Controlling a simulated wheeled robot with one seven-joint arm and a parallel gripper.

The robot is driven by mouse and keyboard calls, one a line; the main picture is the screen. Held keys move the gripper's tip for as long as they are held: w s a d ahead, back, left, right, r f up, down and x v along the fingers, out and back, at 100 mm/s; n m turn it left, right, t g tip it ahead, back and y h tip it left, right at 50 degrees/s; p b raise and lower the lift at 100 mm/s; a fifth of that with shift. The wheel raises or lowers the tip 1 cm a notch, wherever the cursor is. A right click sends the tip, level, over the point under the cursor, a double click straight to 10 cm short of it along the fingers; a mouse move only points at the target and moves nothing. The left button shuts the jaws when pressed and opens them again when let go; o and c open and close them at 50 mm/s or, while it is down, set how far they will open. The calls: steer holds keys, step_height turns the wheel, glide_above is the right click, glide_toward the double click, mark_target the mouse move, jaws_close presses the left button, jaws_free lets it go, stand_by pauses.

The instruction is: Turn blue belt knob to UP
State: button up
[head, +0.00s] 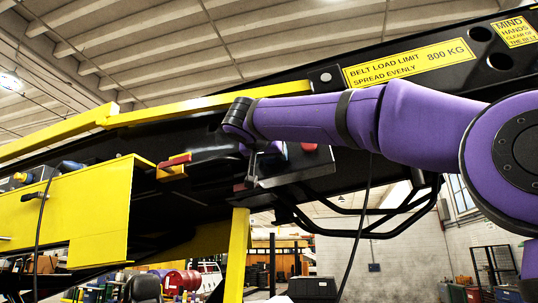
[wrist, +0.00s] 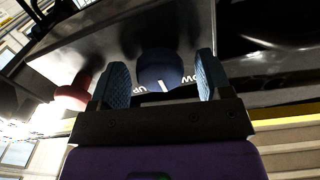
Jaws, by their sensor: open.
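The blue belt knob (wrist: 158,70) shows in the wrist view on a dark panel (wrist: 110,35). A short white pointer line on its near side lies between the partly covered, upside-down labels UP and DOWN. My gripper (wrist: 162,62) is open, with one blue-padded finger on each side of the knob. I cannot tell whether either finger touches it. In the head view my gripper (head: 252,164) is at the control box (head: 300,168) under the belt frame, and the knob cannot be made out there.
A red button (wrist: 75,94) sticks out of the panel beside the left finger; it also shows in the head view (head: 308,147). Black bent rails (head: 375,232) and a hanging cable (head: 357,240) are below the box. A yellow housing (head: 80,215) stands to the left.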

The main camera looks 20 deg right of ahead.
steer(key=c, duration=0.9)
steer(key=shift+m, duration=4.4)
